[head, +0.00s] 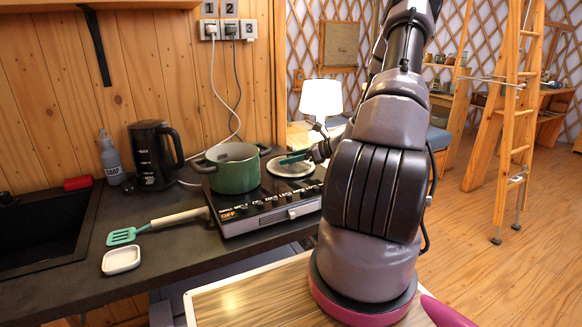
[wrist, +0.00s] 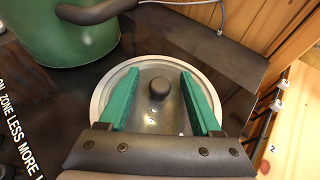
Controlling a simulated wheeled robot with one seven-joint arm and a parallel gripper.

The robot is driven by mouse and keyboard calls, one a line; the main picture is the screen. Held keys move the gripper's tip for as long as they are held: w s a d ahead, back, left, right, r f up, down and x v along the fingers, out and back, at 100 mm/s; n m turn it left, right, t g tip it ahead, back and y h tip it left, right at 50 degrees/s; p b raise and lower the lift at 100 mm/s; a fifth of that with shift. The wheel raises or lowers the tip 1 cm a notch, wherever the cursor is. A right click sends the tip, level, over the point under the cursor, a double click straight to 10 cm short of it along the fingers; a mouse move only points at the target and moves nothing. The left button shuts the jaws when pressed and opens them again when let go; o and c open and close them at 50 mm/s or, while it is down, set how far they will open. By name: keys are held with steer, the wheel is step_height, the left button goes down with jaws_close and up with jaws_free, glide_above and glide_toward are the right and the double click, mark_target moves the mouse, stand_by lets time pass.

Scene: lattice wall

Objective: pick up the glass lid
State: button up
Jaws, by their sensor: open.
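The glass lid (wrist: 149,118) has a pale rim and a dark round knob (wrist: 158,88). It lies flat on the right part of the stove top; in the head view the lid (head: 284,168) is partly covered by my gripper (head: 296,157). In the wrist view my gripper (wrist: 158,82) has its two green fingers apart over the lid, one on each side of the knob. The fingers show a gap to the knob on both sides. I cannot tell how high the fingertips are above the lid.
A green pot (head: 238,172) stands left of the lid on the stove (head: 262,215), close to my gripper. A kettle (head: 153,155), a soap bottle (head: 111,160), a green spatula (head: 122,236) and a white dish (head: 121,259) are further left. A wooden wall rises behind.

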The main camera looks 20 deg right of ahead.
jaws_close()
steer(key=shift+r, duration=0.15)
